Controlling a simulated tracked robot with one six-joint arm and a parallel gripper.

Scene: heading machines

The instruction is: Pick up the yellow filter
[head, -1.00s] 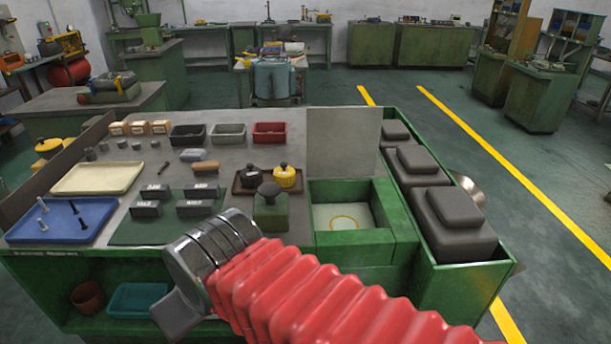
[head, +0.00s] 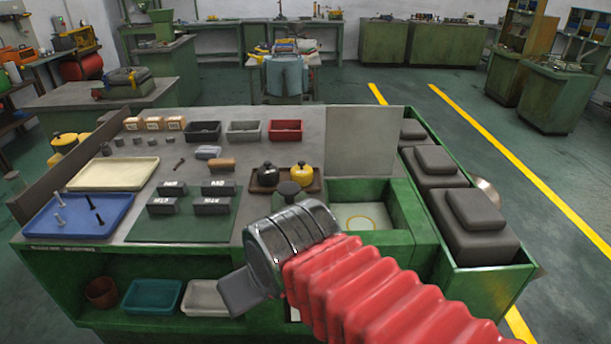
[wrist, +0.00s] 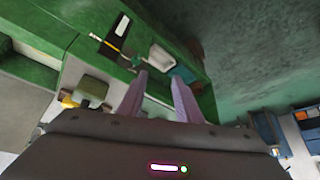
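A small yellow patch at the left of the wrist view (wrist: 68,101) may be the filter, partly hidden by the gripper body.
A green open box (head: 402,206) is to the right. Dark blocks (head: 213,206) lie on a green mat to the left. Bins (head: 153,298) sit on the lower shelf.

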